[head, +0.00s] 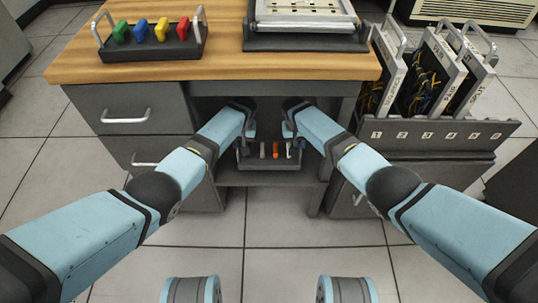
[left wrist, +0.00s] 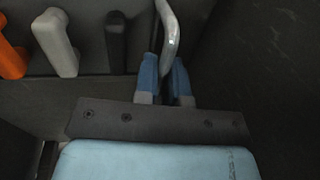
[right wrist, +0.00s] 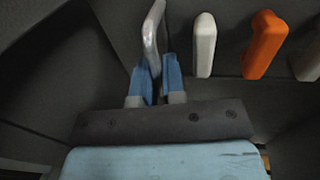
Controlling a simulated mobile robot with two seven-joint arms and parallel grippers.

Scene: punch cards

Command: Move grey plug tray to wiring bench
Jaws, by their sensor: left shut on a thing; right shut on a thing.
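A dark grey tray (head: 268,164) with grey, orange, white and black plugs sits in the open bay under the wooden-topped bench (head: 300,68), seemingly at the lower shelf; whether it touches the shelf I cannot tell. My left gripper (left wrist: 166,78) is shut on the metal handle (left wrist: 170,30) at the tray's left end. My right gripper (right wrist: 158,78) is shut on the handle (right wrist: 151,38) at its right end. An orange plug (right wrist: 264,45) and a white plug (right wrist: 204,45) show in the right wrist view. The head view partly hides the handles behind my arms.
Another tray (head: 152,48) with green, blue, yellow and red plugs stands on the bench top at left. A grey device (head: 305,40) stands at the back right. Bare wood lies between them. A numbered rack (head: 430,140) of panels stands right of the bench.

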